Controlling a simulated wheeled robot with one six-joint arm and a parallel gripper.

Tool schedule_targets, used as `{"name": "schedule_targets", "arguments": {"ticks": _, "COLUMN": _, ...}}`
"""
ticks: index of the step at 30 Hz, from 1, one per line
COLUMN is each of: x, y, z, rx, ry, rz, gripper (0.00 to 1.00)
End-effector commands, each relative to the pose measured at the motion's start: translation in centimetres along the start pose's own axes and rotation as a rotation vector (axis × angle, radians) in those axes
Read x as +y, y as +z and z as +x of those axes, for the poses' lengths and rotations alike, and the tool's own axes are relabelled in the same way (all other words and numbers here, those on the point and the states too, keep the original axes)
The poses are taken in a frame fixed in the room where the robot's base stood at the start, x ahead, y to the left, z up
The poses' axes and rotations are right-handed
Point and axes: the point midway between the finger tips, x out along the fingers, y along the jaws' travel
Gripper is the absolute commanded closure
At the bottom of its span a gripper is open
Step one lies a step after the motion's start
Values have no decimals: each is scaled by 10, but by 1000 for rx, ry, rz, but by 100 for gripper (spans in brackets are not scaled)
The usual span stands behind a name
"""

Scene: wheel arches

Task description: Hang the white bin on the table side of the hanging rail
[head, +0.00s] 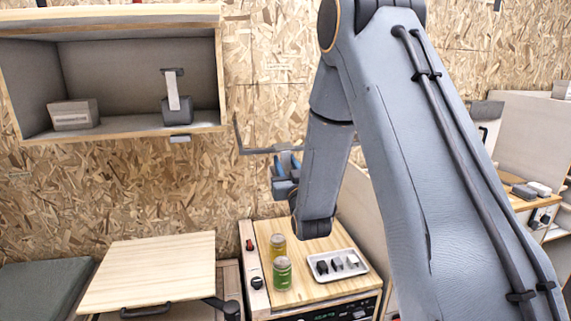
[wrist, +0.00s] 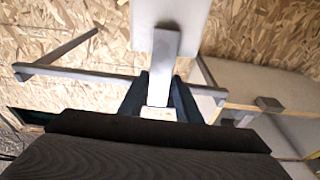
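The white bin (wrist: 170,22) is at the top of the wrist view, cut off by the frame edge. A pale grey stem (wrist: 165,65) runs from it to a pale block between the fingers. My gripper (wrist: 160,100) appears shut on that block. The hanging rail (wrist: 85,80) is a grey bar crossing behind the stem and fingers; I cannot tell whether the bin's hanger touches it. In the head view the rail (head: 255,151) sticks out near the wall, and my gripper (head: 284,165) is beside it, partly behind my arm. I cannot make out the bin there.
An open shelf box (head: 120,135) at the upper left holds a grey box (head: 73,115) and a dark bin with a pale stem (head: 176,110). Below are two cans (head: 281,272) and a white tray (head: 336,265) on a wooden top. A wooden flap table (head: 150,270) is clear.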

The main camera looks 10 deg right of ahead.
Motion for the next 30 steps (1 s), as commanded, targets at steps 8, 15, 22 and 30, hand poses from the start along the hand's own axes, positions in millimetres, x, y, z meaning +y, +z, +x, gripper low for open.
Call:
{"name": "schedule_targets", "arguments": {"ticks": 8, "x": 0, "y": 0, "z": 0, "rx": 0, "ry": 0, "rz": 0, "gripper": 55}}
{"name": "schedule_targets", "arguments": {"ticks": 15, "x": 0, "y": 2, "z": -13, "rx": -1, "ry": 0, "rz": 0, "gripper": 55}}
{"name": "schedule_targets", "arguments": {"ticks": 22, "x": 0, "y": 2, "z": -51, "rx": 0, "ry": 0, "rz": 0, "gripper": 55}}
{"name": "schedule_targets", "arguments": {"ticks": 30, "x": 0, "y": 2, "z": -76, "rx": -12, "ry": 0, "rz": 0, "gripper": 55}}
